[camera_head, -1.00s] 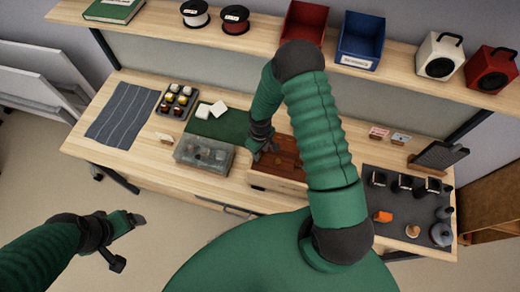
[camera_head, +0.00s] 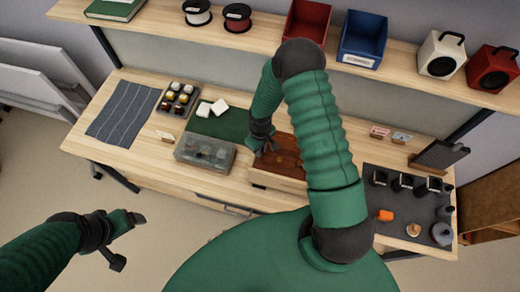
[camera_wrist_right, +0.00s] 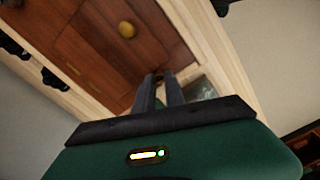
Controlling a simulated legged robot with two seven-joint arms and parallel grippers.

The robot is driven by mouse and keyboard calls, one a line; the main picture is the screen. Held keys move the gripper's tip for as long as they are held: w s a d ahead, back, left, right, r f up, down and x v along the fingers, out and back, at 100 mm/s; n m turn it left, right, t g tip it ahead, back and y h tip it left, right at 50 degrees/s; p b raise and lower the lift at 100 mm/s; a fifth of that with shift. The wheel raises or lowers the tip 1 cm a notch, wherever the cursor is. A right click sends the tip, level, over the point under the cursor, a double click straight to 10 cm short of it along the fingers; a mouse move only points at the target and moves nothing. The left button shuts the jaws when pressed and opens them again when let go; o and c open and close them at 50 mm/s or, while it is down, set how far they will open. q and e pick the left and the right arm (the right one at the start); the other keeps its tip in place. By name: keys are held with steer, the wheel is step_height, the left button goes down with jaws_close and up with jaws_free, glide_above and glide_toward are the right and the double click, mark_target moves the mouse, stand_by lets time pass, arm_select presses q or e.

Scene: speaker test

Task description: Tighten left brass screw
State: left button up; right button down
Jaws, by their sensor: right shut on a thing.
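A reddish-brown wooden box panel with a pale wooden front (camera_head: 284,183) lies at the middle of the bench. My right gripper (camera_head: 262,148) reaches down to its left end. In the right wrist view my right gripper (camera_wrist_right: 160,80) is shut at the panel's edge, on a small thing that its fingertips mostly hide, apparently the left brass screw. A round brass knob (camera_wrist_right: 127,30) stands on the panel, clear of the fingers. My left gripper (camera_head: 135,217) hangs off the bench at lower left, away from everything; its fingers are too small to read.
Left of the panel are a clear lidded box (camera_head: 206,154), a green mat (camera_head: 228,131) with white blocks and a tray of small jars (camera_head: 178,98). A dark mat (camera_head: 405,212) with cups and an orange piece (camera_head: 384,215) lies right. A shelf (camera_head: 270,34) runs behind.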

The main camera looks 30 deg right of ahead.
steer(key=m+b, duration=0.2)
steer(key=m, duration=0.1)
steer(key=shift+f, duration=0.2)
steer(key=m+b, duration=0.1)
steer(key=m, duration=0.4)
steer(key=shift+s+b, duration=0.1)
steer(key=shift+b, duration=0.2)
steer(key=m+b, duration=0.1)
steer(key=m, duration=0.3)
steer(key=shift+r+m, duration=0.1)
steer(key=shift+m, duration=0.2)
steer(key=m, duration=0.3)
steer(key=shift+m, duration=0.3)
steer(key=m, duration=0.4)
steer(key=shift+r+m, duration=0.1)
steer(key=shift+m, duration=0.2)
steer(key=m+p, duration=0.1)
steer(key=m, duration=0.3)
steer(key=shift+p, duration=0.3)
steer(key=m+p, duration=0.2)
steer(key=m, duration=0.3)
steer(key=shift+m, duration=0.4)
steer(key=m+p, duration=0.1)
steer(key=m, duration=0.3)
steer(key=shift+p, duration=0.3)
steer(key=shift+m, duration=0.4)
